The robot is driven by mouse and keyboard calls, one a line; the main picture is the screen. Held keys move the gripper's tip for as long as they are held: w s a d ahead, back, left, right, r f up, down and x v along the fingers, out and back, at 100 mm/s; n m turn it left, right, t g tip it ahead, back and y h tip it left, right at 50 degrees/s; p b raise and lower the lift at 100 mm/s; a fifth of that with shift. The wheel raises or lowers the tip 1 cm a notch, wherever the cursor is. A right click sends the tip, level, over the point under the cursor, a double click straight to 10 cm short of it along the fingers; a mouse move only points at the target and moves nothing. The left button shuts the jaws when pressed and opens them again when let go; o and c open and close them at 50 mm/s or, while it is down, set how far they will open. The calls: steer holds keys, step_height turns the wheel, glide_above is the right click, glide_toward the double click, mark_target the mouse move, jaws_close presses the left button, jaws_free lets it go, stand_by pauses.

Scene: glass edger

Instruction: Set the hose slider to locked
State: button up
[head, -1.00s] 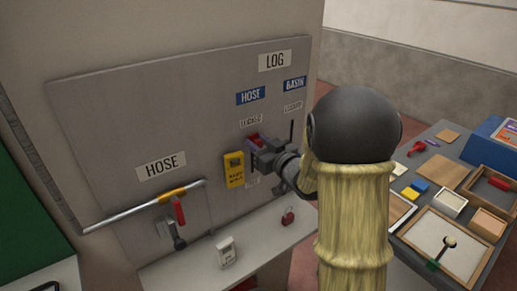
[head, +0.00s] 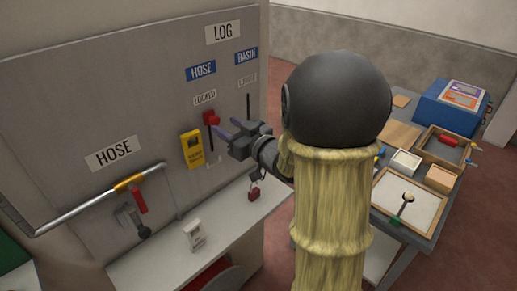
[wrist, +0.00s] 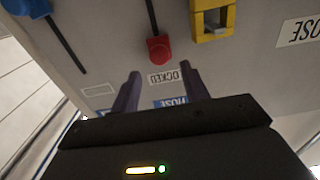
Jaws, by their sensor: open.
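The hose slider is a red knob (head: 211,118) on a dark vertical slot in the grey panel. It sits at the top end of the slot, just below the LOCKED label (head: 204,97). In the wrist view, which is upside down, the red knob (wrist: 158,50) is at the slot's end beside the LOCKED label (wrist: 163,77). My gripper (head: 226,128) is open and empty, a little out from the panel and to the right of the knob. Its two purple fingers (wrist: 160,72) appear spread in the wrist view, apart from the knob.
A yellow tag box (head: 192,149) is left of the hose slot. A shelf (head: 160,245) with a red padlock (head: 253,194) lies below. A table with trays stands right.

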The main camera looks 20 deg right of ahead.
steer(key=b+v, duration=0.3)
steer(key=v, duration=0.8)
steer(key=shift+s, duration=0.25)
steer(key=shift+w+d+f, duration=0.1)
step_height(320, 180, down, 11)
steer(key=w+d+m+g+h, duration=0.1)
steer(key=m+g+h, duration=0.35)
steer(key=h, duration=0.25)
steer(key=s+a+f+g, duration=0.7)
steer(key=s+f+g, duration=0.2)
steer(key=s, duration=0.1)
steer(key=shift+s+a, duration=0.35)
steer(key=shift+s, duration=0.05)
steer(key=shift+f+g, duration=0.1)
steer(key=shift+g, duration=0.15)
stand_by(1.8)
